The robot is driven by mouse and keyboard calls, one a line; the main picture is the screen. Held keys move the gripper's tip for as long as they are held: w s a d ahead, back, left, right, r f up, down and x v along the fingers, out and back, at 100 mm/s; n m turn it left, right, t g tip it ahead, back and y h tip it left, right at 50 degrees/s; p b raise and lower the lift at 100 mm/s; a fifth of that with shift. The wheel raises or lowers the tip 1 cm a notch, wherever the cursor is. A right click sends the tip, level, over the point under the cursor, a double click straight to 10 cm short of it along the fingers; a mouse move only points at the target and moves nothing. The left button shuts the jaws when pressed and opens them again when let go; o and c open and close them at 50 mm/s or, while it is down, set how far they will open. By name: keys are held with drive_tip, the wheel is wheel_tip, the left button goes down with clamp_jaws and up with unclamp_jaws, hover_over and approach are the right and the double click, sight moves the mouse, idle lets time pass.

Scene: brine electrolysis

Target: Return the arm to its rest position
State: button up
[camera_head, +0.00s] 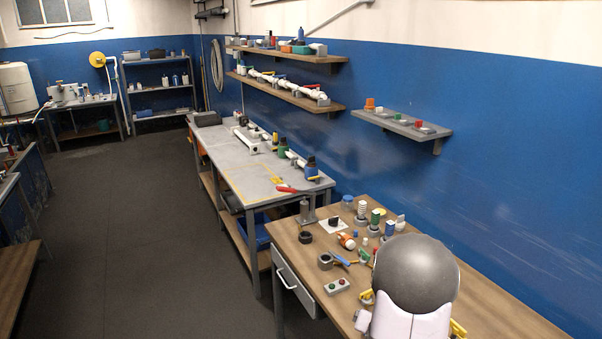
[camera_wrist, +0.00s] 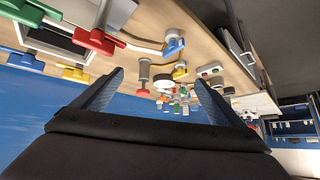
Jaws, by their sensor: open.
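My gripper (camera_wrist: 159,78) shows in the wrist view as two dark blue-grey fingers, spread well apart. I see nothing held between them. The fittings seen in the gap look farther off, beyond the fingertips. The wrist picture appears upside down, with the bench at the top and the blue wall below.
In the wrist view, a red-handled valve (camera_wrist: 93,41) and a blue-handled valve (camera_wrist: 173,46) show near the fingers. A small wall shelf (camera_head: 400,124) hangs above.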

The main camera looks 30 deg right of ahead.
drive_tip(key=w+a+n+y, duration=0.3)
drive_tip(key=a, duration=0.9)
drive_tip(key=s+a+r+n+g+y+b, duration=0.1)
drive_tip(key=s+a+n+g, duration=0.2)
drive_tip(key=s+a, duration=0.3)
drive_tip(key=s+a+r+n+g+y+b, duration=0.1)
drive_tip(key=s+a+n, duration=0.4)
drive_tip(key=a, duration=1)
drive_tip(key=shift+s+a+g+y+b, duration=0.4)
drive_tip(key=shift+s+g+y, duration=0.45)
drive_tip(key=shift+s, duration=0.35)
